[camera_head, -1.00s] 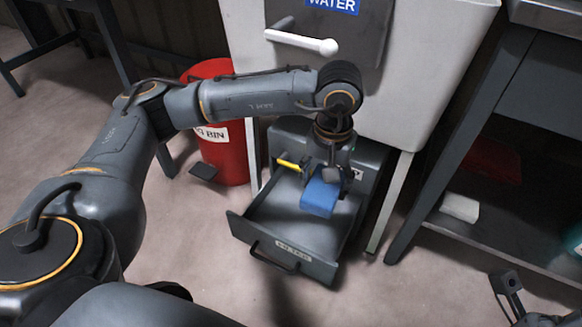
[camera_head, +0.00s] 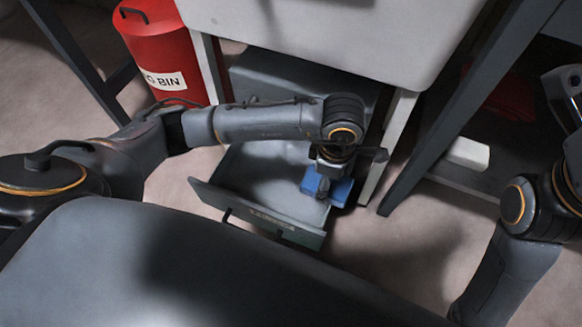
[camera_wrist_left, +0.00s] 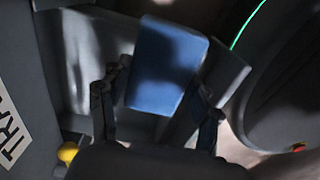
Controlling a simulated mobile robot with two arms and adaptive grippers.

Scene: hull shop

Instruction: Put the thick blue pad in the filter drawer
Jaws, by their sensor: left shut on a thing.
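The thick blue pad (camera_head: 341,191) is held by my left gripper (camera_head: 325,187) over the right front part of the open filter drawer (camera_head: 245,210). The gripper hides the middle of the pad. In the left wrist view the pad (camera_wrist_left: 165,65) sits tilted between the two dark fingers of my left gripper (camera_wrist_left: 158,105). The pad overlaps the drawer's right wall in the head view. I cannot tell whether it touches the drawer floor or wall. The visible drawer floor is bare. My right arm shows at the right edge, but its gripper cannot be made out.
A white cabinet body (camera_head: 320,30) overhangs the drawer, with a white leg (camera_head: 388,140) close on its right. A red bin (camera_head: 163,50) stands at the back left. A dark bench frame with a low shelf is on the right, bearing a white block (camera_head: 467,153).

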